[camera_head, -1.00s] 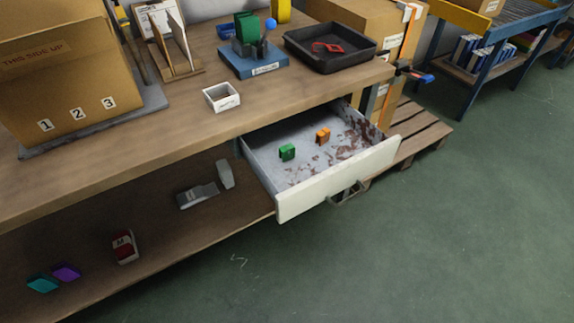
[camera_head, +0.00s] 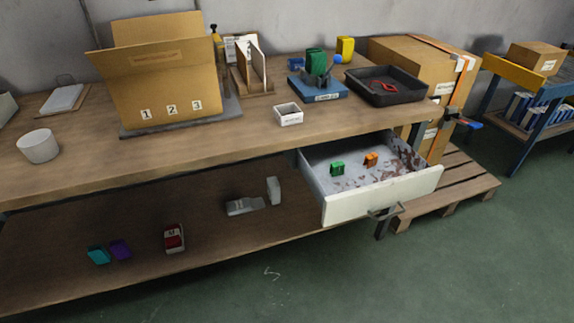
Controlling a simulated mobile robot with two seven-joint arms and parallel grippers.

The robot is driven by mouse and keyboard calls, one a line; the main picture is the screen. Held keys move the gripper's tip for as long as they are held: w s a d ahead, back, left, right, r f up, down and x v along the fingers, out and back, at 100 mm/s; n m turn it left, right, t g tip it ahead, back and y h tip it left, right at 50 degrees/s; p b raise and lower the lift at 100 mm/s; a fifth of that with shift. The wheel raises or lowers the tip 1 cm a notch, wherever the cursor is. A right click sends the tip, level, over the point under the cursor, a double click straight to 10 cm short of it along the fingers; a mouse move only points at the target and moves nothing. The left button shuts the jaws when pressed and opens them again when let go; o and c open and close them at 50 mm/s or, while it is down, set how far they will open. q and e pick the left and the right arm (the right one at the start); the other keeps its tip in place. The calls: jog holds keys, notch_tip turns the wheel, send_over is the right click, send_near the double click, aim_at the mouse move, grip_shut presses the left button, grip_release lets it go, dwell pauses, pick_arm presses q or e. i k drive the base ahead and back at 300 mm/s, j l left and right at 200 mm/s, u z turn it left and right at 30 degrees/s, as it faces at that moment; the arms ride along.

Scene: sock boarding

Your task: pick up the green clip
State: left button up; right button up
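The green clip (camera_head: 337,167) sits in the open drawer (camera_head: 372,204) under the right part of the workbench, on the drawer's grey, brown-stained floor. An orange clip (camera_head: 371,159) sits in the same drawer, to the right of the green one and apart from it. Neither of my grippers shows in the head view.
The workbench (camera_head: 90,150) carries a cardboard box (camera_head: 160,80), a white cup (camera_head: 38,146), a small white box (camera_head: 288,115), a blue-based stand (camera_head: 318,90) and a black tray (camera_head: 385,88). The lower shelf holds several small items. Green floor (camera_head: 440,270) is clear in front.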

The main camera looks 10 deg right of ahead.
aim_at(337, 167)
jog(key=u, duration=1.75)
jog(key=k+l+u, duration=0.1)
jog(key=l, duration=0.25)
jog(key=k+l, duration=0.1)
jog(key=l, duration=0.25)
jog(key=k+l+u, duration=0.15)
jog(key=l, duration=0.2)
jog(key=k+l, duration=0.1)
jog(key=l, duration=0.2)
jog(key=k+l+u, duration=0.15)
jog(key=l, duration=0.2)
jog(key=k+l, duration=0.15)
jog(key=l, duration=0.25)
jog(key=k+l, duration=0.2)
jog(key=l, duration=0.15)
jog(key=k+l, duration=0.15)
jog(key=l, duration=0.25)
jog(key=k+l, duration=0.2)
jog(key=l, duration=0.15)
jog(key=k+l, duration=0.15)
jog(key=l, duration=0.25)
